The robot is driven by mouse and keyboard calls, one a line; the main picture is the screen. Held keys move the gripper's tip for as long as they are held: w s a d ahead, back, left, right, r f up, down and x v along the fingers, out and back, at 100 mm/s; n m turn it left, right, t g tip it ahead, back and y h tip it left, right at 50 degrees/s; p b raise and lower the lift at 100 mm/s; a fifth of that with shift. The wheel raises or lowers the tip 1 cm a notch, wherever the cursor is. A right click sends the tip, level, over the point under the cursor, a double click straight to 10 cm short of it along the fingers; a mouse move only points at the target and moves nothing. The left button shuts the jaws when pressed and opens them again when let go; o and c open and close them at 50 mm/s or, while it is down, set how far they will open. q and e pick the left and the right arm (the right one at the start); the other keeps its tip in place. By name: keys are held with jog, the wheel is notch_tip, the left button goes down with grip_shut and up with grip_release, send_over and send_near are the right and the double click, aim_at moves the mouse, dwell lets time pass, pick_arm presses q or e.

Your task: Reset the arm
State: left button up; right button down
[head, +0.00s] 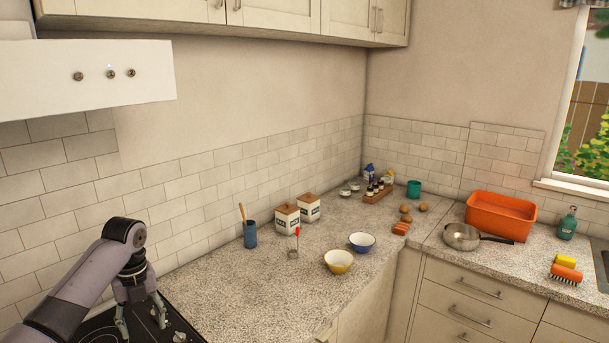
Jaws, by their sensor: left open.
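My left arm comes in from the lower left of the head view. Its gripper (141,321) points down over the black hob (98,331) at the bottom left. Its fingers are apart, and I see nothing held between them. The lower part of the fingers is close to the picture's bottom edge. My right gripper does not show.
A white range hood (110,75) juts out above the arm. On the counter right of the gripper stand a blue utensil cup (250,235), two canisters (288,219), a yellow bowl (338,262) and a blue bowl (362,243). An orange basin (500,217) and a pan (462,237) are farther right.

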pick_arm(q)
jog(key=s+d+f+n+t+h, duration=0.1)
jog(key=s+d+f+n+t, duration=0.1)
jog(key=s+d+f+n, duration=1.2)
jog(key=s+d+n+t, duration=0.2)
jog(key=s+n, duration=1)
jog(key=s, duration=0.8)
notch_tip(320, 180, down, 33)
jog(key=s+g+b, duration=0.1)
jog(key=b, duration=0.6)
jog(key=s+a+f+b, duration=0.1)
jog(key=s+f+b, duration=0.2)
jog(key=s+f, duration=0.5)
jog(key=s+a+f+g+b, duration=0.1)
jog(key=s+a+f+b, duration=0.1)
jog(key=s+f, duration=0.7)
notch_tip(320, 180, down, 6)
jog(key=shift+f+g+b, duration=0.15)
jog(key=shift+g+b, duration=0.15)
jog(key=shift+b, duration=0.6)
jog(key=shift+s, duration=0.25)
jog(key=shift+c, duration=0.3)
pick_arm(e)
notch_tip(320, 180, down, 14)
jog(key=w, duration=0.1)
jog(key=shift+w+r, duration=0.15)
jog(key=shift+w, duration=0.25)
